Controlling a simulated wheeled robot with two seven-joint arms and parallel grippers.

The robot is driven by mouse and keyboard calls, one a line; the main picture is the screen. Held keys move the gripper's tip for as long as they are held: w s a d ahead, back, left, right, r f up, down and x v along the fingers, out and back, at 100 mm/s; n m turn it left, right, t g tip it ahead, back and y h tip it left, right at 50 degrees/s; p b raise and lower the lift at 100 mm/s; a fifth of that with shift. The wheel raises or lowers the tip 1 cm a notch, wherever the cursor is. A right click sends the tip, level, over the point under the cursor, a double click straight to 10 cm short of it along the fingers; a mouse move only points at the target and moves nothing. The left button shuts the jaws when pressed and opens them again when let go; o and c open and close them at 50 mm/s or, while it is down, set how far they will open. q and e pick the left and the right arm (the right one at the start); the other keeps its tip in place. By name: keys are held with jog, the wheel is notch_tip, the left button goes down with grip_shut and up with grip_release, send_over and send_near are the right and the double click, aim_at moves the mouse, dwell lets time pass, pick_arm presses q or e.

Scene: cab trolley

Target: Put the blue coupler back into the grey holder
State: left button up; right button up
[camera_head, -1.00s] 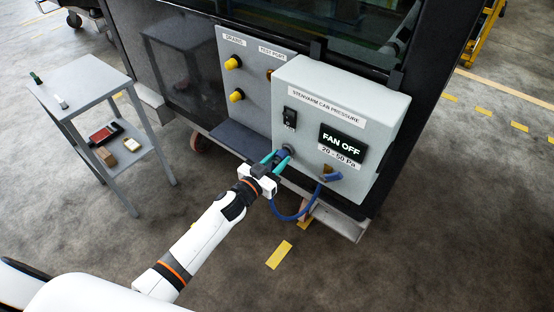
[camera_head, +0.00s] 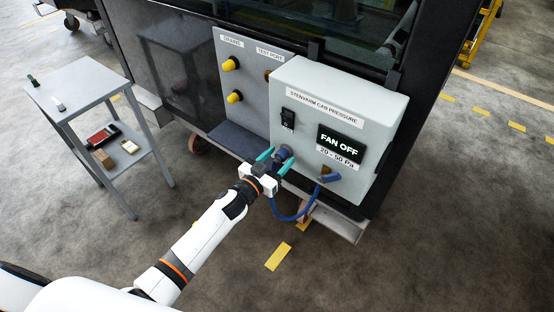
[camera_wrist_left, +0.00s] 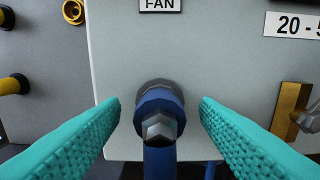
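The blue coupler (camera_head: 283,152) sits at the lower left of the grey box's front. In the left wrist view the blue coupler (camera_wrist_left: 158,104) is seen end-on under a FAN label, against a dark grey round fitting (camera_wrist_left: 157,86); how deep it sits is hidden. My left gripper (camera_head: 277,160) is open, with one teal finger on each side of the coupler and a clear gap at both. I cannot tell for sure which part is the grey holder. My right gripper is not in view.
The grey box (camera_head: 358,101) shows FAN OFF. A panel with yellow knobs (camera_head: 231,64) is left of it. A grey trolley (camera_head: 86,82) with small items stands further left.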

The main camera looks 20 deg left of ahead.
pick_arm(q)
jog(key=shift+s, duration=0.1)
jog(key=shift+s+a+f, duration=0.1)
jog(key=shift+s+a, duration=0.05)
jog(key=shift+s, duration=0.1)
jog(key=v, duration=1.1)
jog(key=shift+s+b, duration=0.2)
jog(key=shift+b, duration=0.25)
jog(key=o, duration=1)
jog(key=shift+c, duration=0.2)
jog(key=p+v, duration=0.2)
jog(key=v, duration=0.7)
